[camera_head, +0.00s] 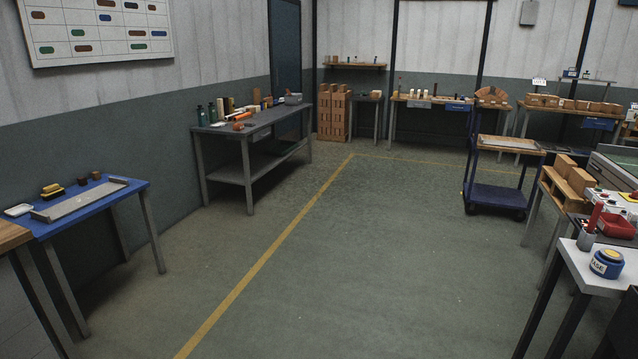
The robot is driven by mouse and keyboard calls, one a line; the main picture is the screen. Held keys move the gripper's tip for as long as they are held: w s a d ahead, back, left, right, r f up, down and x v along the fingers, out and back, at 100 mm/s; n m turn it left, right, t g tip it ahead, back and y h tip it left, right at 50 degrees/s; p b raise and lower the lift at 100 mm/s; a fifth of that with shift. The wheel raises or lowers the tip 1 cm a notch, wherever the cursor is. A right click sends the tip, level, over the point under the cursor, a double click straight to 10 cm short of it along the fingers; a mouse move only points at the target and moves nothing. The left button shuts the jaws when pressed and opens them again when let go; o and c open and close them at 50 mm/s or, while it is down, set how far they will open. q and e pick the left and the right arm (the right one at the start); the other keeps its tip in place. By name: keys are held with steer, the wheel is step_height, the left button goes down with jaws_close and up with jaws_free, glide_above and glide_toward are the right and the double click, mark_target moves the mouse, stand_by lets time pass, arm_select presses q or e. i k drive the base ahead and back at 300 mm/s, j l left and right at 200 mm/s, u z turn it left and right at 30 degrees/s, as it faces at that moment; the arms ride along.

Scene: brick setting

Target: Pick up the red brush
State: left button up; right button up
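A red upright stick-like thing (594,217) stands in a small grey cup (586,240) on the white-topped table (596,262) at the right edge. It may be the red brush, but its bristles cannot be made out. A blue and yellow tin (607,263) stands on the same table, in front of the cup. Neither of my grippers shows in the head view.
A red tray (616,227) lies behind the tin. A blue trolley (494,194) stands at centre right. A grey workbench (262,123) stands by the left wall, and a blue table (92,207) at near left. The middle floor is clear.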

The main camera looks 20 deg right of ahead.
mark_target(599, 206)
steer(key=i+l+z, duration=0.25)
steer(key=i+z, duration=0.2)
steer(key=i+l+z, duration=0.1)
steer(key=i+z, duration=0.35)
steer(key=i+j+z, duration=0.1)
steer(key=i+z, duration=0.4)
steer(key=i+j+z, duration=0.25)
steer(key=i+z, duration=0.2)
